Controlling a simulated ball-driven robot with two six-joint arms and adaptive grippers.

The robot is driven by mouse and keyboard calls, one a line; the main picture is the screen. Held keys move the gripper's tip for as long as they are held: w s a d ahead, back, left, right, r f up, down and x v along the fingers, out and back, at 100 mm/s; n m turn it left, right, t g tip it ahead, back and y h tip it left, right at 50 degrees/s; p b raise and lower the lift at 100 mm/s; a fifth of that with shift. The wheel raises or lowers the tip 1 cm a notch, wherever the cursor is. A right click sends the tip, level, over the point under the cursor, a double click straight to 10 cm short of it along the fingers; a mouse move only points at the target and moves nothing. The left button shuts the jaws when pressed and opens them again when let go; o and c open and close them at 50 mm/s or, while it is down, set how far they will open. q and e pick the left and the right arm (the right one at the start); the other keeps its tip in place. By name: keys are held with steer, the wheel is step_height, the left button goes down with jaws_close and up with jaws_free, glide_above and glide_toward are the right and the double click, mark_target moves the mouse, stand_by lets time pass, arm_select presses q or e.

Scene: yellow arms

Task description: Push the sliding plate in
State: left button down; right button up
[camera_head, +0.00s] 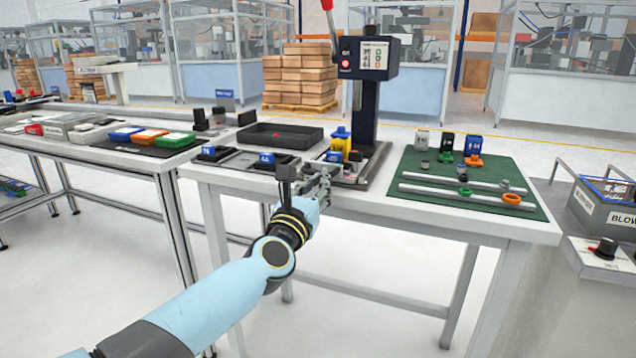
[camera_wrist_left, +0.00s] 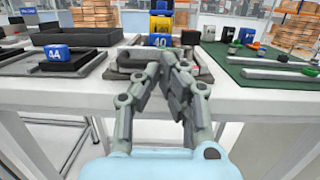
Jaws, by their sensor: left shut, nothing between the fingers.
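The press (camera_head: 368,125) stands on the white table, with a dark column and a head carrying a small display. At its base, a yellow piece (camera_head: 340,140) and a small blue block (camera_head: 334,156) sit at the sliding plate's place. In the left wrist view, the blue block (camera_wrist_left: 158,41) stands before the yellow piece (camera_wrist_left: 161,22), just beyond my fingers. My left gripper (camera_head: 322,176) is shut and empty at the table's front edge, before the press base. It also shows in the left wrist view (camera_wrist_left: 162,62); its fingers hide much of the plate. My right gripper is out of view.
A green mat (camera_head: 470,183) with rods and small parts lies right of the press. A black tray (camera_head: 280,136) and blue-topped blocks (camera_head: 265,157) are on the left.

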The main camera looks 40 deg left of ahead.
mark_target(330, 170)
arm_select(q)
steer(key=w, duration=0.2)
steer(key=w+a+b, duration=0.1)
steer(key=shift+w+f+b, duration=0.15)
steer(key=shift+w+b, duration=0.15)
steer(key=shift+w, duration=0.4)
steer(key=shift+r, duration=0.2)
steer(key=shift+f, duration=0.1)
